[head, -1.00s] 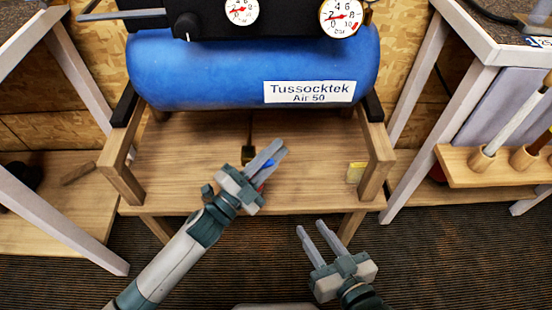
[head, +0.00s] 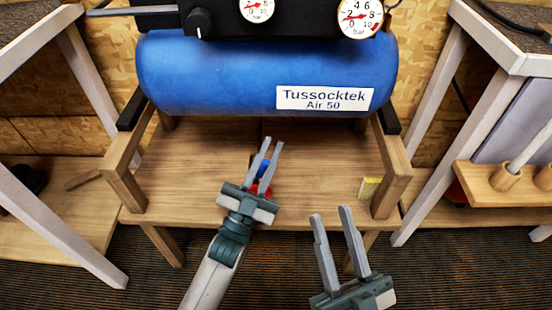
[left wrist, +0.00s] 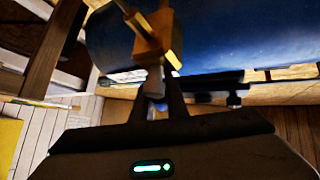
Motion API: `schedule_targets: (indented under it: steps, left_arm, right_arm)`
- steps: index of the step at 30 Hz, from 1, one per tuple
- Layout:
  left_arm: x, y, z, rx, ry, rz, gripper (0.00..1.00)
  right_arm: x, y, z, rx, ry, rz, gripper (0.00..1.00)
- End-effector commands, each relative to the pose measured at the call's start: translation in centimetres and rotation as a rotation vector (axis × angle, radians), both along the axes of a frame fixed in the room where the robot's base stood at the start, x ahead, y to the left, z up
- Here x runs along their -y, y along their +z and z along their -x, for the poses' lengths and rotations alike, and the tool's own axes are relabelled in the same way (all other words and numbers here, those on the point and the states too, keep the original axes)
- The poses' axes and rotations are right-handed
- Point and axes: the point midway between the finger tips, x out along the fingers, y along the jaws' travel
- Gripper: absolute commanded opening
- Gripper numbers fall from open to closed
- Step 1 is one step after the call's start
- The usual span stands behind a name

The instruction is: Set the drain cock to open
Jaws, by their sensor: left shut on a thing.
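The brass drain cock (left wrist: 155,35) shows in the left wrist view below the blue tank (head: 265,75). A pale grey lever (left wrist: 155,82) extends from it between the fingers of my left gripper (left wrist: 155,100), which is shut on it. In the head view my left gripper (head: 272,141) reaches over the shelf below the tank and hides the cock. Small blue and red patches show between its fingers; I cannot tell what they belong to. My right gripper (head: 331,213) is open and empty, in front of the shelf.
Two gauges (head: 360,17) and a black knob (head: 199,22) sit above the tank. The wooden stand's legs (head: 392,180) flank the shelf (head: 200,170), which bears a yellow block (head: 369,188) at right. A wooden rack (head: 500,182) stands further right.

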Motion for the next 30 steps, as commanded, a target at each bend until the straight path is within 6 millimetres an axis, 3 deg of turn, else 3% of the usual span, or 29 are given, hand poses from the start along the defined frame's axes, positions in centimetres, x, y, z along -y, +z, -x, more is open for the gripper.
schedule_targets:
  steps: [13,30]
  left_arm:
    - [-2.2,0.4,0.0,-0.004,0.001,0.320,0.00]
    - [-2.7,0.6,0.0,-0.002,0.000,0.385,0.00]
  right_arm:
    - [1.2,2.0,-0.3,0.119,-0.024,-0.031,0.31]
    - [1.4,2.3,-0.4,0.136,-0.027,-0.035,0.31]
